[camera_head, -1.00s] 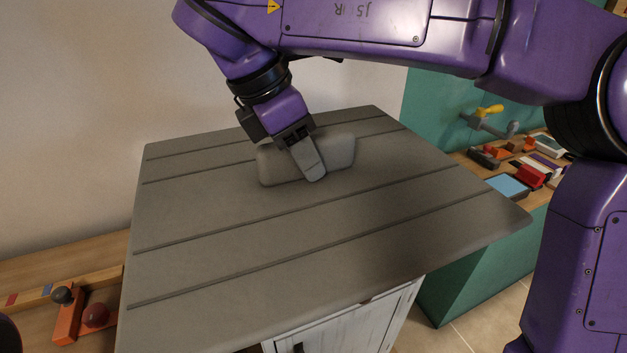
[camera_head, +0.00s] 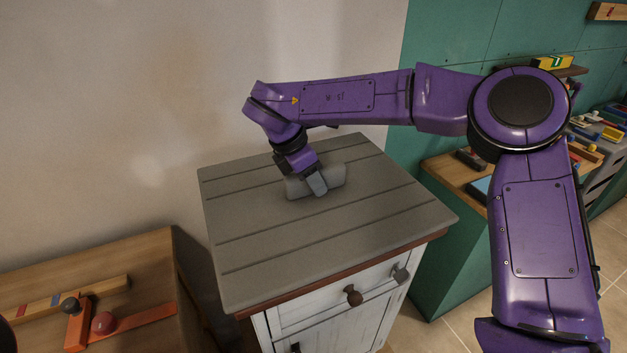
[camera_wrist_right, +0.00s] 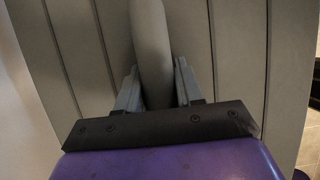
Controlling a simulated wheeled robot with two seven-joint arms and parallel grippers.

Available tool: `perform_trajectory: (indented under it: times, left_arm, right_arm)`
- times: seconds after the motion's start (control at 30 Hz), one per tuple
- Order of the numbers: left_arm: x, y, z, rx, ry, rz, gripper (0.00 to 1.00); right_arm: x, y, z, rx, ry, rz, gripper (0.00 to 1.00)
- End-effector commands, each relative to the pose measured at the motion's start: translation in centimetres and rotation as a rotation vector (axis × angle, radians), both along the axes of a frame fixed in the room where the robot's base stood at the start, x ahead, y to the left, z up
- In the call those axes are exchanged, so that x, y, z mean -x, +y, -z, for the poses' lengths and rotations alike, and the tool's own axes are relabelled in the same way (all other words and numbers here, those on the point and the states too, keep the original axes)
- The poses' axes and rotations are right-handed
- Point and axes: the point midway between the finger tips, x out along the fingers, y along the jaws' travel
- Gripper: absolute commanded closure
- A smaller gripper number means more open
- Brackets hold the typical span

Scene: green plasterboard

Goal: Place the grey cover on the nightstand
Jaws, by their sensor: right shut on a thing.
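The grey cover (camera_head: 330,235) is a wide planked slab with a raised rounded handle (camera_head: 335,174) near its back. It lies level over the white nightstand (camera_head: 335,312). A reddish-brown edge of the nightstand shows just under the cover's front side; I cannot tell whether they touch all round. My left gripper is not visible.
A wooden table (camera_head: 140,265) with an orange block toy (camera_head: 75,325) stands to the left, with a narrow gap beside the nightstand. A teal cabinet (camera_head: 440,270) stands close on the right. A plain wall (camera_head: 190,80) rises behind.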

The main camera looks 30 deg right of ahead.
Motion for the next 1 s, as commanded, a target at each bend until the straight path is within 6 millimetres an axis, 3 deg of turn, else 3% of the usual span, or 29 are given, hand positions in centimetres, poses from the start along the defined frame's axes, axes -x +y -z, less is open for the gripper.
perform_trajectory:
  times: [0.1, 0.43, 0.47, 0.5, 0.53, 0.87, 1.0]
  left_arm:
    - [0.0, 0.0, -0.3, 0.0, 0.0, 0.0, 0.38]
    - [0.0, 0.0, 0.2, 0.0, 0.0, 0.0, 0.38]
    - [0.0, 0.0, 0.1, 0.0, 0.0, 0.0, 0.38]
    - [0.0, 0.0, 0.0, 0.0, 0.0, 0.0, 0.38]
    - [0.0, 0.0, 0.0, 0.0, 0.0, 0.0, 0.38]
    - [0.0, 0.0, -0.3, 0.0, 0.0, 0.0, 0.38]
    - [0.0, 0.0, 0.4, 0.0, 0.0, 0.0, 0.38]
  right_arm:
    - [0.0, 0.0, 1.4, -0.001, 0.0, -0.002, 1.0]
    - [0.0, 0.1, 1.9, -0.001, -0.002, -0.001, 1.0]
    - [0.1, 0.1, 1.8, 0.0, -0.001, 0.0, 0.57]
    - [0.1, 0.1, 1.8, 0.0, -0.001, 0.0, 0.44]
    - [0.1, 0.1, 1.7, 0.0, -0.001, 0.0, 0.38]
    - [0.1, 0.1, 1.3, 0.0, -0.002, -0.001, 0.38]
    - [-0.1, 1.2, -0.7, 0.001, -0.007, -0.002, 0.38]
